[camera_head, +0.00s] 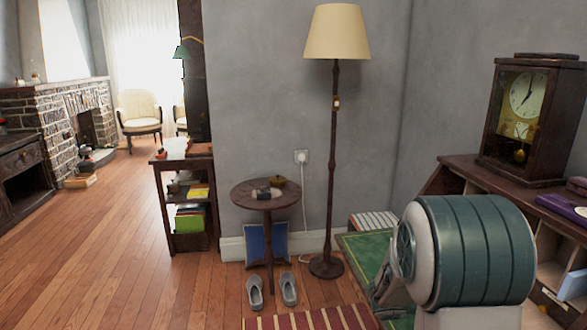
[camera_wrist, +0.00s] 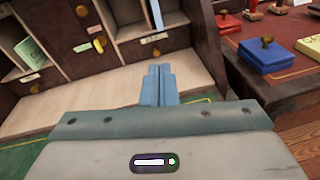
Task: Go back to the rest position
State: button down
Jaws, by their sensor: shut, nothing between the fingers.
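My gripper (camera_wrist: 157,85) shows in the wrist view, its two blue-grey fingers pressed together with nothing between them. It points at the pale wooden writing surface (camera_wrist: 75,105) of a desk, below a row of pigeonholes. I cannot tell whether the fingertips touch the wood. In the head view my arm fills the lower right in front of the desk (camera_head: 450,172), and the fingers cannot be made out there.
A clock (camera_head: 524,108) stands on the desk. A floor lamp (camera_head: 335,150) and a small round table (camera_head: 248,197) stand left of my arm. In the wrist view a blue box (camera_wrist: 266,54) lies at right. The wooden floor (camera_head: 90,235) at left is open.

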jog(key=s+a+r+m+g+y+p, duration=0.2)
jog(key=s+a+r+m+y+p, duration=0.3)
jog(key=s, duration=0.3)
jog(key=s+a+r+m+t+y+p, duration=0.1)
jog(key=s+a+r+m+y+p, duration=0.1)
jog(key=a, duration=0.4)
jog(key=s+a+r+m+t+y+p, duration=0.1)
jog(key=s+a+r+m+y+p, duration=0.2)
jog(key=a+r+m+y+p, duration=0.2)
jog(key=s+a+r+m+t+y+p, duration=0.2)
jog(key=a+r+m+y+p, duration=0.2)
jog(key=a, duration=0.4)
jog(key=shift+s+m, duration=0.25)
jog(key=shift+m, duration=0.35)
